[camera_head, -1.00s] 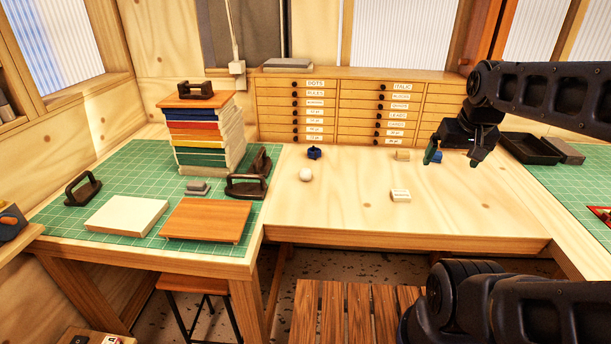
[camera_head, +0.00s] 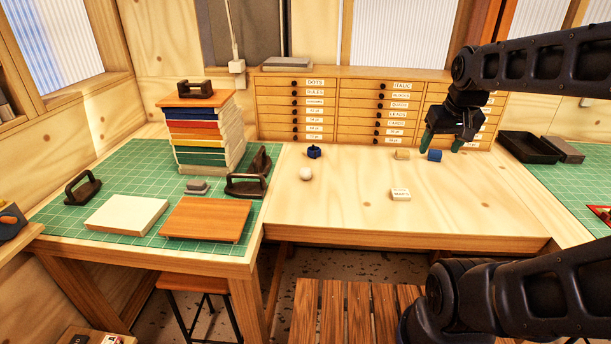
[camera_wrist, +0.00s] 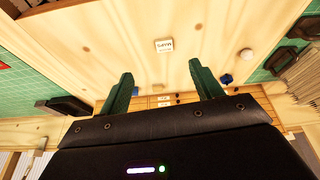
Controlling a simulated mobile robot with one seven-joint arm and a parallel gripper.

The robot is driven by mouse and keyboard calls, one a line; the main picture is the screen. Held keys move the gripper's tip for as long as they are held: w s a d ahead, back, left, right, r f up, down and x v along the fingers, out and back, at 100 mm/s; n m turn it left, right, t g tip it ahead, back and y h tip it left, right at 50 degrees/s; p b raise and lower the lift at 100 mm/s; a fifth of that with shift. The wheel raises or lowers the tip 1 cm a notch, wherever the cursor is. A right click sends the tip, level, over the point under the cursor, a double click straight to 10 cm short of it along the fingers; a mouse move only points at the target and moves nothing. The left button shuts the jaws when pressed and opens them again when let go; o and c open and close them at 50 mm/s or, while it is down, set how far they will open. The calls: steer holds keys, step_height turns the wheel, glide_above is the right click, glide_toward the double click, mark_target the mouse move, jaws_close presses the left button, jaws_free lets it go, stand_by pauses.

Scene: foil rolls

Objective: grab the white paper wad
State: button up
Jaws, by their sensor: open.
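The white paper wad (camera_head: 306,174) is a small round ball lying on the bare wooden worktop, left of its middle. It also shows in the wrist view (camera_wrist: 246,54), beyond and to the right of my fingertips. My gripper (camera_head: 440,143) hangs over the back right of the worktop, well to the right of the wad and apart from it. Its two green fingers are spread, with nothing between them; they also show in the wrist view (camera_wrist: 161,72).
A dark blue item (camera_head: 314,152) sits just behind the wad. A tan block (camera_head: 403,154), a blue piece (camera_head: 435,155) and a labelled white block (camera_head: 400,194) lie to the right. Drawers (camera_head: 365,108) bound the back; a handled weight (camera_head: 247,184) stands left.

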steer(key=w+a+n+g, duration=0.1)
steer(key=w+a+n, duration=0.2)
steer(key=w+a, duration=0.55)
steer(key=n+g, duration=0.3)
steer(key=n, duration=0.5)
glide_toward(304, 169)
steer(key=shift+w+a+f, duration=0.1)
steer(key=shift+w+a, duration=0.1)
steer(key=shift+w, duration=0.1)
steer(key=shift+f, duration=0.35)
steer(key=shift+s+d+f, duration=0.1)
steer(key=shift+f, duration=4.9)
steer(key=c, duration=1.1)
steer(key=shift+o, duration=0.2)
steer(key=shift+r, duration=0.1)
